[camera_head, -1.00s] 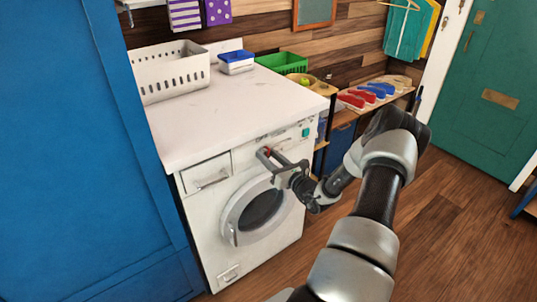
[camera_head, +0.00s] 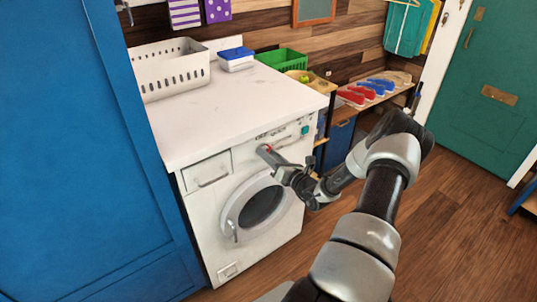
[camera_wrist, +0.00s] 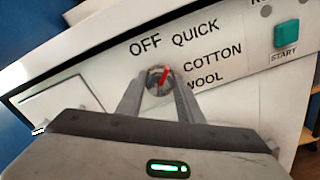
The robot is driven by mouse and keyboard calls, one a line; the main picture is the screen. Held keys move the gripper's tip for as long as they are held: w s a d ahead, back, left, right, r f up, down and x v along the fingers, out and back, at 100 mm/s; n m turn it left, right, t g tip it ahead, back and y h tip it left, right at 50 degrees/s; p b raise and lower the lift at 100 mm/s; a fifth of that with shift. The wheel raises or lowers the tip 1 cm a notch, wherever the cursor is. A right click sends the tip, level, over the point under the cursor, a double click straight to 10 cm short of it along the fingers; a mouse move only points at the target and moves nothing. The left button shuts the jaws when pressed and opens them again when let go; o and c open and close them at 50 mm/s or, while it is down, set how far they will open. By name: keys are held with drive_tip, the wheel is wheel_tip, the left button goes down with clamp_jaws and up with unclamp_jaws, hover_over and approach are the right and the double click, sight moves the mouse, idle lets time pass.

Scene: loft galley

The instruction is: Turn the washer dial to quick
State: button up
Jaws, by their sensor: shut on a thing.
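The white washer (camera_head: 207,228) stands at the left centre with its round door closed. In the wrist view its small round dial (camera_wrist: 153,84) carries a red pointer (camera_wrist: 164,74). The pointer slants up and right, toward the QUICK label (camera_wrist: 195,33). The OFF label (camera_wrist: 145,45) is above the dial; COTTON (camera_wrist: 212,65) and WOOL (camera_wrist: 205,82) are to its right. My gripper (camera_wrist: 158,90) is shut on the dial, one finger on each side. In the head view my gripper (camera_head: 270,155) is at the panel and mostly hides the dial.
A green START button (camera_wrist: 286,34) is at the panel's right. A white basket (camera_head: 170,72) and a blue-lidded box (camera_head: 236,60) stand on the washer top. A blue cabinet (camera_head: 70,150) is close on the left. Floor at the right is clear.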

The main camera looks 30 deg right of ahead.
drive_tip(key=shift+f, duration=0.1)
drive_tip(key=o, duration=1.1)
drive_tip(key=shift+c, duration=0.2)
drive_tip(key=s+d+p, duration=0.1)
drive_tip(key=s, duration=1.6)
drive_tip(key=shift+s+d, duration=0.15)
drive_tip(key=shift+s, duration=0.1)
